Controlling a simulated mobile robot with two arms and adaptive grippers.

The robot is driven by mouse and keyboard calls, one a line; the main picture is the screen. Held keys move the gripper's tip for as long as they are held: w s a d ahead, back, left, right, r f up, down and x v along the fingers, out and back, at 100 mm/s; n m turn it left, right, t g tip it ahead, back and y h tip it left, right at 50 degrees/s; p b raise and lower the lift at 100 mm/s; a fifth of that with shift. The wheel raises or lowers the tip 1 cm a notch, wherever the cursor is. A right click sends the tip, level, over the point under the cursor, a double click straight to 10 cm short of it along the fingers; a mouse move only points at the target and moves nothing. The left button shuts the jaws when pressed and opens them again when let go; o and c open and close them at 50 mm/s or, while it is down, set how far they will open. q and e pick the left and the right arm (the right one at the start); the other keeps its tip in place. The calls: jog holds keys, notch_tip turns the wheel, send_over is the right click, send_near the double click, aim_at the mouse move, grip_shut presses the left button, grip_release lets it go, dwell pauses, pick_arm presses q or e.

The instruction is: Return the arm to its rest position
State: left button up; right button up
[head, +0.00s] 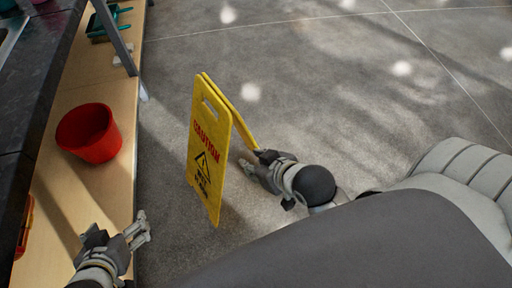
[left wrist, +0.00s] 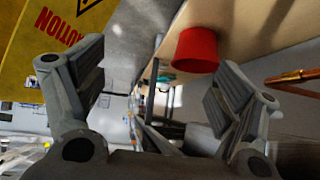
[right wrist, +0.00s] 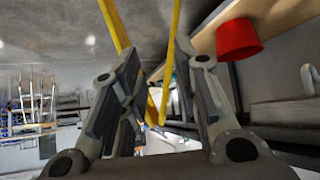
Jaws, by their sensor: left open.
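My left gripper (head: 142,226) is open and empty at the lower left of the head view, by the edge of the wooden shelf. Its spread fingers also show in the left wrist view (left wrist: 158,85). My right gripper (head: 252,162) is low, just right of the yellow caution sign (head: 207,150), which stands folded out on the floor. In the right wrist view its fingers (right wrist: 160,75) are apart, with the sign's yellow edges (right wrist: 170,65) seen beyond and between them. I cannot tell whether the fingers touch the sign.
A red bucket (head: 90,133) stands on the wooden shelf (head: 95,85) at left, under a dark counter (head: 45,70). A green dustpan-like item (head: 108,22) lies at the shelf's far end, near a grey leg (head: 115,40). The grey floor (head: 360,80) beyond the sign is clear.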

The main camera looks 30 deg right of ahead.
dwell(0.5)
